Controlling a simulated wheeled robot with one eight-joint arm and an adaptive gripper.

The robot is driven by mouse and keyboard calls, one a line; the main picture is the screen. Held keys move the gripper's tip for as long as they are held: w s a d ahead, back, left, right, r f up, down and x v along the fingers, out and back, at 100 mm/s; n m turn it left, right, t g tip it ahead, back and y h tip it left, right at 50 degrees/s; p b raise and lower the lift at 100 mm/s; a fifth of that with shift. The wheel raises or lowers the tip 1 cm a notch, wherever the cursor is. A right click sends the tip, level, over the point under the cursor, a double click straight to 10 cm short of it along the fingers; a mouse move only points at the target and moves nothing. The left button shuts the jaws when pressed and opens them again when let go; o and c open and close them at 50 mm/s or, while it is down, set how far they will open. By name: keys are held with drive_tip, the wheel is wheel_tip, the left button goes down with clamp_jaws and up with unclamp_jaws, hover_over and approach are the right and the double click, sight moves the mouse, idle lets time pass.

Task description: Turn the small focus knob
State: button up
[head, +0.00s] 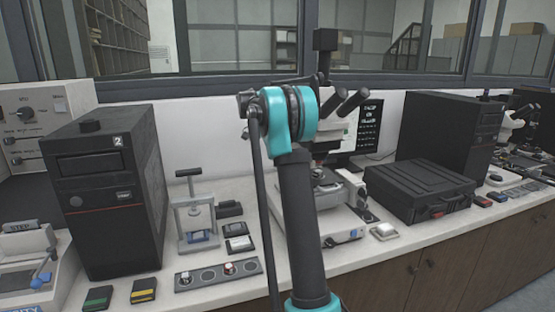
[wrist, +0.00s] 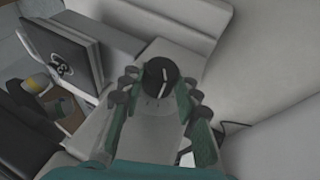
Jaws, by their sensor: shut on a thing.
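The small focus knob (wrist: 160,75) is a dark round cap with a white line across its top, in the middle of the wrist view. My gripper (wrist: 160,79) has one teal finger with dark pads on each side of it and is shut on it. The knob sits at the fingertips, by a pale housing. In the head view the microscope (head: 352,104), with two black eyepieces, stands behind my arm. My arm covers part of it, and the knob and my gripper are hidden there.
A black computer case (head: 105,195) stands at the left, beside a small hand press (head: 196,212). A black hard case (head: 418,188) lies right of the microscope. A control strip (head: 218,273) lies at the bench front. A dark cable (wrist: 235,126) shows in the wrist view.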

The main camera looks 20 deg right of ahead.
drive_tip(key=shift+w+g, duration=0.15)
drive_tip(key=shift+g, duration=0.35)
drive_tip(key=o, duration=1.1)
drive_tip(key=shift+o, duration=0.2)
drive_tip(key=v, duration=1.2)
drive_tip(key=shift+w+f, duration=0.1)
